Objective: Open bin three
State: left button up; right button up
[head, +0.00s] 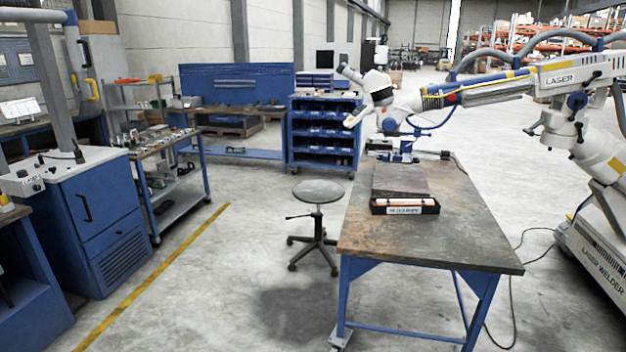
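A blue shelf cart (322,158) stands in the middle distance, behind the workbench, with several rows of small blue bins (318,131) on its shelves. The bins are too small here to read any number, so I cannot tell which is bin three or whether any bin is open. On the workbench a black tray (404,211) with a white label and reddish-orange contents lies in front of a dark flat block; the label text is not legible. Neither of my grippers shows in the head view.
A workbench (420,243) stands front right, with a white laser welder arm (520,85) reaching over its far end. A round stool (317,192) stands left of it. Blue cabinets (105,220) and a tool cart (175,165) line the left.

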aim_at(315, 108)
jog(key=i+j+u, duration=0.3)
jog(key=i+u, duration=0.7)
jog(key=i, duration=0.2)
jog(key=i+z, duration=0.1)
jog(key=i, duration=0.7)
jog(key=i+j+z, duration=0.1)
jog(key=i, duration=1.75)
jog(key=i+z, duration=0.15)
jog(key=i, duration=0.9)
jog(key=i+j, duration=0.15)
jog(key=i, duration=0.95)
jog(key=i+l+z, duration=0.1)
jog(key=i+z, duration=0.25)
jog(key=i, duration=0.4)
jog(key=i+j+z, duration=0.15)
jog(key=i+z, duration=0.15)
jog(key=i, duration=0.45)
jog(key=i+z, duration=0.25)
jog(key=i, duration=0.55)
jog(key=i+z, duration=0.25)
jog(key=i, duration=0.5)
jog(key=i+j+z, duration=0.15)
jog(key=i+z, duration=0.3)
jog(key=i, duration=1.1)
jog(key=i+l, duration=0.1)
jog(key=i, duration=0.3)
jog(key=j+u, duration=0.05)
